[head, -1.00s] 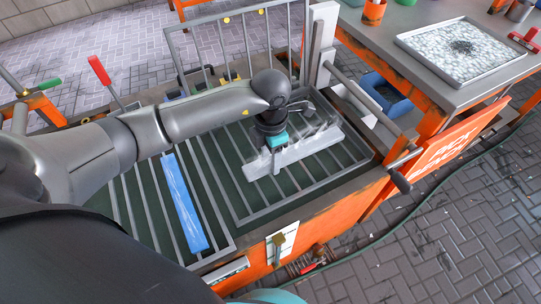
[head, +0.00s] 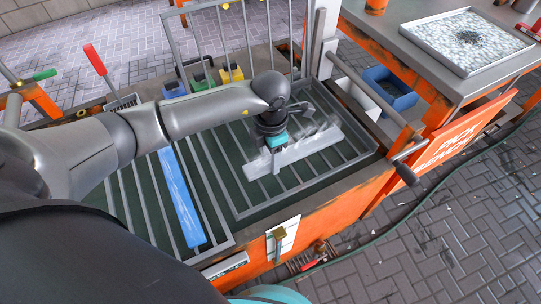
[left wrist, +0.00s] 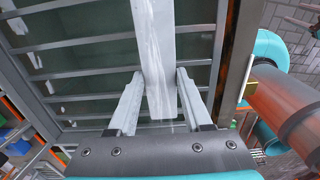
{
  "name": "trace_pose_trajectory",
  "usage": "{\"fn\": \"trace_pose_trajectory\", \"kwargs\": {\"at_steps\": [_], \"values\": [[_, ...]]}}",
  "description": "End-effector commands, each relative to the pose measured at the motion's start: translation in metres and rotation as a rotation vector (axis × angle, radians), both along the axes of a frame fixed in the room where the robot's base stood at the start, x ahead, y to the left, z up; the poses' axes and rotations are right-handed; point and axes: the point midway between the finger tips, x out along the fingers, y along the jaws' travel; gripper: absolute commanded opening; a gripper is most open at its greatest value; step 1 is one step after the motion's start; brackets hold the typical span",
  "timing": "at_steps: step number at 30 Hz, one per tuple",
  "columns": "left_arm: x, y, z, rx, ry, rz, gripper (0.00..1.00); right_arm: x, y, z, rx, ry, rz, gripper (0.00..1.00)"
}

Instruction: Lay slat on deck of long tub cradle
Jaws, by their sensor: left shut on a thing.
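A pale grey-white streaked slat (head: 316,148) lies crosswise over the right-hand barred deck (head: 355,161) of the long orange tub cradle (head: 345,212). My left gripper (head: 274,160) is shut on it near its left end, reaching down from above. In the left wrist view the slat (left wrist: 153,38) runs between the two fingers (left wrist: 160,84) and crosses the grey bars. I cannot tell whether it touches the bars or is just above them. A blue streaked slat (head: 181,201) lies on the left-hand barred section. My right gripper is not in view.
A raised barred panel (head: 231,45) stands behind the deck. Several small coloured blocks (head: 203,81) sit at the back. A bench with a speckled tray (head: 465,42) stands at the right, with a blue bin (head: 390,88) below. A red-handled tool (head: 96,61) stands at the left.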

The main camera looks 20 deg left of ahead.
Motion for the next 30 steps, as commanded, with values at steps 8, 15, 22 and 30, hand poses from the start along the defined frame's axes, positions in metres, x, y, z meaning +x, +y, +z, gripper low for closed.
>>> {"fn": "trace_pose_trajectory", "kwargs": {"at_steps": [8, 15, 22, 30], "values": [[0.001, 0.000, -0.001, 0.000, -0.002, 0.000, 0.00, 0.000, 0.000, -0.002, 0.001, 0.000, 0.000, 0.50], [0.001, 0.000, -0.006, 0.000, -0.002, 0.000, 0.00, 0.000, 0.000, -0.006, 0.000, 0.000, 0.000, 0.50], [0.001, 0.000, -0.011, 0.000, -0.002, 0.000, 0.00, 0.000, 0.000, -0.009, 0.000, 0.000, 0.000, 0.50], [0.001, 0.000, -0.013, 0.000, -0.002, 0.000, 0.60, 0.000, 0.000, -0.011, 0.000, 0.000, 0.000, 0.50]]}}
